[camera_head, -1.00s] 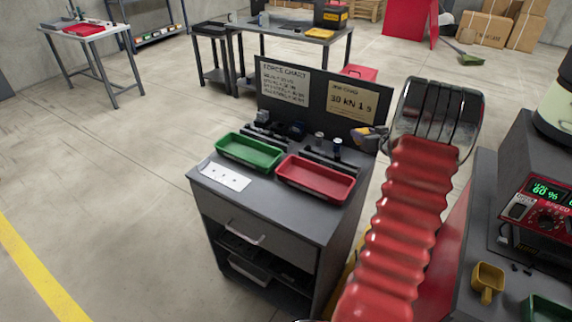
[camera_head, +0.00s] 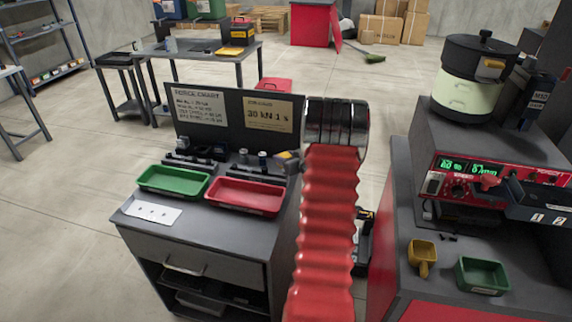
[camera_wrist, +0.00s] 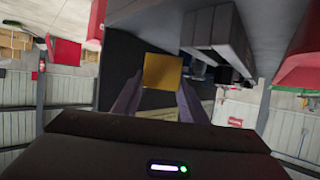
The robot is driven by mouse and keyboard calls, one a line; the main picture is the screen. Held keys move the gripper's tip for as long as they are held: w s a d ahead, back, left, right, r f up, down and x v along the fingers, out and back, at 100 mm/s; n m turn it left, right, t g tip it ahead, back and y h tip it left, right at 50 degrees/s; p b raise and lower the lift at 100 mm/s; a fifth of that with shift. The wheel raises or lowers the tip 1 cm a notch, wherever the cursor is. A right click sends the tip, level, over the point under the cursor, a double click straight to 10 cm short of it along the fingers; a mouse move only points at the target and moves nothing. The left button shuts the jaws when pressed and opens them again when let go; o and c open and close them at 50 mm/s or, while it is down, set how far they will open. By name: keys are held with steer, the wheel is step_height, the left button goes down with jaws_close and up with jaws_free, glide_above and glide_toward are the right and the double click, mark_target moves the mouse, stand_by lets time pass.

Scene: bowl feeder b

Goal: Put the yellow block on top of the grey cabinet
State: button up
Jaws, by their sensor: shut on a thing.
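The yellow block (camera_wrist: 163,71) is square-faced and sits between the two fingertips of my gripper (camera_wrist: 161,84) in the wrist view. My gripper is shut on it. In the head view my red ribbed arm covering and its dark end stand in the middle, and I cannot make out the block or the fingers there. A dark grey cabinet (camera_head: 200,262) with a drawer and open shelf stands left of my arm in the head view. A second grey, box-like housing (camera_head: 425,135) stands at the right, under the bowl feeder.
On the left cabinet's top are a green tray (camera_head: 173,181), a red tray (camera_head: 245,196), a white card (camera_head: 151,212) and an upright back panel (camera_head: 233,123). At the right are a red control unit (camera_head: 490,182), a yellow scoop (camera_head: 422,258) and a green bin (camera_head: 483,276).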

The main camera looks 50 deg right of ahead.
steer(key=shift+f, duration=1.7)
steer(key=shift+f, duration=0.1)
steer(key=o, duration=1.2)
steer(key=shift+f, duration=0.1)
steer(key=v, duration=1.2)
steer(key=shift+r, duration=0.25)
